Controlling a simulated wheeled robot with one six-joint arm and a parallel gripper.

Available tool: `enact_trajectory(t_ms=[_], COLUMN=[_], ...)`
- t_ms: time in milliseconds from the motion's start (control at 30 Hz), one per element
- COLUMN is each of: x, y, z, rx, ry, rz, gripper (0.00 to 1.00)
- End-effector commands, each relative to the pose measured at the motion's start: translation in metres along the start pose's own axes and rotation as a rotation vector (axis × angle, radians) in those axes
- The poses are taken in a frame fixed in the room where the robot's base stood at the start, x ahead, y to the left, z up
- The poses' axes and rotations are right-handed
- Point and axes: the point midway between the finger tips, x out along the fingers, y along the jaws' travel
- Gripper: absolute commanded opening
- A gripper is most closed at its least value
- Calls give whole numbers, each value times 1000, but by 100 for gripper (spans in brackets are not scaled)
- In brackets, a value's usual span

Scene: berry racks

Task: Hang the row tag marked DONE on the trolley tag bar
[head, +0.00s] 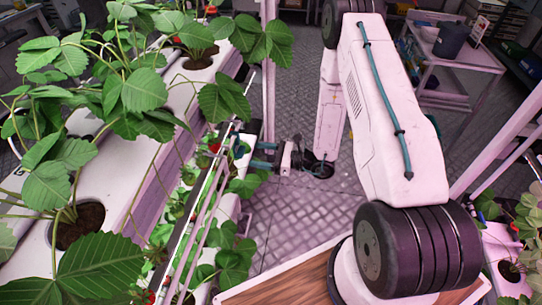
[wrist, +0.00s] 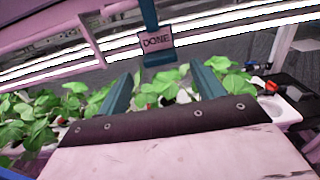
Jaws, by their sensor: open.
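The row tag marked DONE (wrist: 156,41) shows in the wrist view as a small pinkish plate with dark lettering. It is on a dark teal strip that comes down from the top edge. My gripper (wrist: 161,70) is open, its two teal fingers apart below the tag in that picture, with nothing seen between them but leaves behind. In the head view my gripper (head: 256,156) points left at the plant row; I cannot make out the tag there. I cannot make out a trolley tag bar in either view.
Strawberry plants in a white gutter (head: 135,130) fill the left, with pale rails (head: 205,205) along them beside my gripper. Patterned floor (head: 290,215) lies open between.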

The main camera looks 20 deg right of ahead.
Motion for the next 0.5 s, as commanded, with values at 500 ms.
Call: enact_trajectory(t_ms=[500], x=[51], y=[0], z=[0], rx=[0], ry=[0], rz=[1], gripper=[67])
